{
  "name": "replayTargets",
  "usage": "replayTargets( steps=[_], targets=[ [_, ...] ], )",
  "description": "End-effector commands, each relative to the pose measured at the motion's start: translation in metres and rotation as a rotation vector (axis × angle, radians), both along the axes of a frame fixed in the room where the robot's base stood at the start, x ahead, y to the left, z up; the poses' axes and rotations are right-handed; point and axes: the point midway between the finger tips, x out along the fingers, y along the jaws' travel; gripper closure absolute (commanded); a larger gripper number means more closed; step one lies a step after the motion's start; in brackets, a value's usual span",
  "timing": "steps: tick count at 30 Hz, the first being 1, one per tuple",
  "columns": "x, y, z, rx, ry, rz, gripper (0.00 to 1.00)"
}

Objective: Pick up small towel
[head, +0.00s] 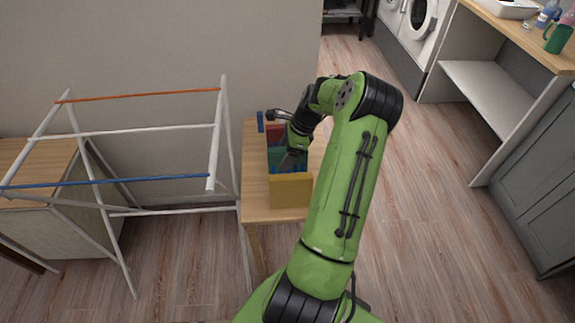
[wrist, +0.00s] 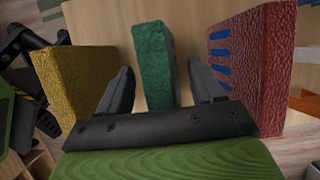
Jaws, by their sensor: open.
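Several folded, towel-like pieces stand upright on a small wooden table; I cannot tell which one the task means by small towel. A small green textured piece (wrist: 153,55) lies between the spread fingers of my gripper (wrist: 162,72) in the wrist view, with visible gaps to both fingers. A yellow piece (wrist: 76,80) stands to its left and a red piece with blue marks (wrist: 262,62) to its right. In the head view my open gripper (head: 290,160) reaches down over the green piece (head: 274,158), behind the yellow piece (head: 291,191); the arm partly hides the row.
The wooden table (head: 254,205) stands against the wall. A white drying rack (head: 216,150) with red and blue rails is close on its left. A red piece (head: 275,131) and a small blue item (head: 261,121) are at its far end. Open floor lies to the right.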

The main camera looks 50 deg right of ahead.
Motion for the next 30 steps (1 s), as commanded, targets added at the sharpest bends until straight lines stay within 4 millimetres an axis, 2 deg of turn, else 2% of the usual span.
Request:
replayTargets(
  steps=[26, 30],
  targets=[
    [0.0006, 0.0006, -0.0054, 0.000, 0.000, 0.001, 0.34],
    [0.0005, 0.0005, -0.0054, 0.000, 0.000, 0.001, 0.52]
  ],
)
